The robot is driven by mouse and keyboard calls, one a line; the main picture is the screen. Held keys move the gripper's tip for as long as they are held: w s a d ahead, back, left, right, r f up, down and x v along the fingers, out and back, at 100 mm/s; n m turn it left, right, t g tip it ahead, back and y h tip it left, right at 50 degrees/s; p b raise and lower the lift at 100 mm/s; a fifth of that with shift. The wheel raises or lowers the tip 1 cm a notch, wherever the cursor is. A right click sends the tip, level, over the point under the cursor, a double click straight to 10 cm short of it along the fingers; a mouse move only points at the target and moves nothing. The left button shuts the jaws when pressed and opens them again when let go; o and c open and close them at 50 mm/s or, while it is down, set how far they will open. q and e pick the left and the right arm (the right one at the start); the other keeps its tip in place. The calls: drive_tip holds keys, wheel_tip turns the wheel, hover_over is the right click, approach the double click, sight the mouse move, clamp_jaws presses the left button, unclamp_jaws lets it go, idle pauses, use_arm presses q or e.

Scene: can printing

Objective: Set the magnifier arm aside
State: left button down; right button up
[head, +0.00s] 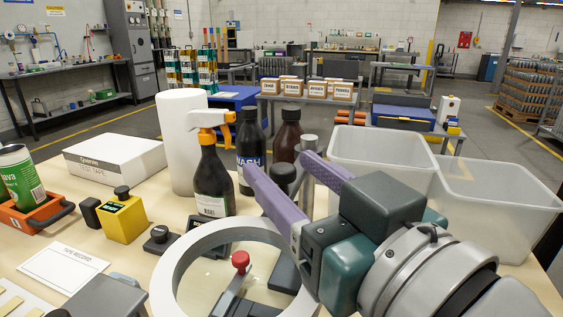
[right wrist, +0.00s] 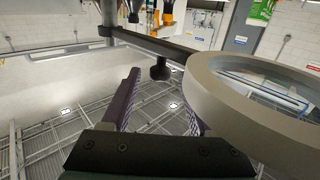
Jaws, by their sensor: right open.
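The magnifier's pale ring (head: 176,262) fills the lower middle of the head view, with the table seen through it. The ring also shows at the right of the right wrist view (right wrist: 228,97). The magnifier arm shows there as a dark bar (right wrist: 150,42) across the top, with a dark knob (right wrist: 160,72) hanging from it. In the head view the dark knob (head: 283,175) stands beside a grey post (head: 309,143). My right gripper (head: 279,166) is open. Its purple fingers appear on either side of the knob; contact cannot be told. My left gripper is not in view.
A spray bottle (head: 212,180), a wash bottle (head: 250,150) and a brown bottle (head: 287,137) stand close behind the knob. Clear bins (head: 380,150) are at the right. A yellow block (head: 122,220) and a white box (head: 115,160) are at the left.

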drive_tip(key=shift+x, duration=0.95)
drive_tip(key=shift+c, duration=0.4)
clamp_jaws()
idle(0.3)
